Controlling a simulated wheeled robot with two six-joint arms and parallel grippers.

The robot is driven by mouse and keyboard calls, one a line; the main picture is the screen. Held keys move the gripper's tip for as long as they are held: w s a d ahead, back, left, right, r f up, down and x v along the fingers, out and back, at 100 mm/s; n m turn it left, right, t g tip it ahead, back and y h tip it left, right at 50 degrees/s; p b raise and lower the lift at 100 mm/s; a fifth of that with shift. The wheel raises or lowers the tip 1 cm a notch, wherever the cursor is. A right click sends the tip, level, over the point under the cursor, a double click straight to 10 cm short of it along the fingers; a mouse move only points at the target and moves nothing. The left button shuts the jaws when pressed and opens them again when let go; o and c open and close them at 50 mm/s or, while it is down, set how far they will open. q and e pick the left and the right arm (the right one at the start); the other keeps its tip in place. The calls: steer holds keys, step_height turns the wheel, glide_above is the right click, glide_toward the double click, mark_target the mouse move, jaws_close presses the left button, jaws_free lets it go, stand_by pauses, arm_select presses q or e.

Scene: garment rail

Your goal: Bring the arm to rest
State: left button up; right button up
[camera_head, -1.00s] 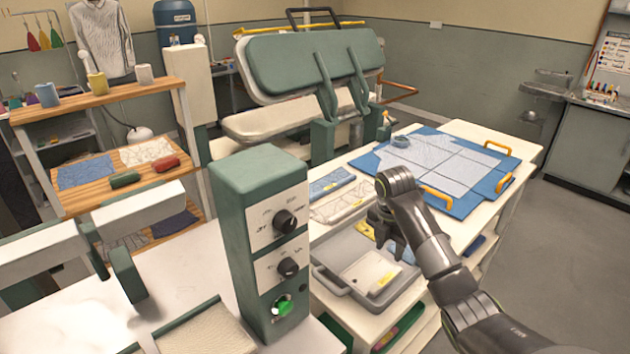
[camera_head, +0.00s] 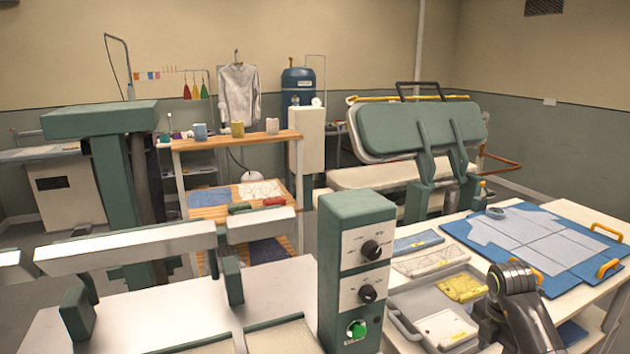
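My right arm comes in at the bottom right, over the near side of the white table and beside the grey tray (camera_head: 408,318). Its gripper is hidden behind the wrist and the lower edge, so its fingers do not show. My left arm and gripper are not in view. The grey tray holds a yellow cloth (camera_head: 462,288) and a white pad with a yellow label (camera_head: 446,328).
A green control box (camera_head: 350,215) with two black knobs and a lit green button stands left of the tray. A blue folding board (camera_head: 590,278) with orange handles lies on the table. A green press (camera_head: 385,130) stands behind. Wooden shelves (camera_head: 235,142) are further left.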

steer(key=w+a+n+t+y, duration=0.3)
steer(key=a+t+y, duration=0.5)
steer(key=a, duration=0.8)
steer(key=s+r+m+t+y, duration=0.4)
steer(key=s+r+t, duration=0.1)
steer(key=r+t, duration=0.5)
steer(key=s+d+m+t+h, duration=0.3)
steer(key=s+d+m+h, duration=0.3)
steer(key=d+m+h, duration=0.6)
steer(key=s+d+f+m+g+h, duration=0.3)
steer(key=s+f+m+g+h, duration=0.35)
steer(key=m, duration=0.25)
steer(key=s+a+f+m+g+y, duration=0.1)
steer(key=s+a+f+g+y, duration=0.2)
steer(key=s+f+g, duration=0.6)
steer(key=s+a+f+g+y, duration=0.3)
steer(key=s+a+f, duration=0.15)
steer(key=s, duration=0.75)
step_height(320, 180, down, 26)
steer(key=d+b, duration=0.2)
arm_select(q)
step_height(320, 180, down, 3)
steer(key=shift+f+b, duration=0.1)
steer(key=shift+b, duration=0.55)
arm_select(e)
steer(key=s+f+g, duration=0.2)
steer(key=s+f, duration=1.3)
steer(key=f, duration=0.3)
steer(key=shift+a+y, duration=0.35)
steer(key=shift+a, duration=0.1)
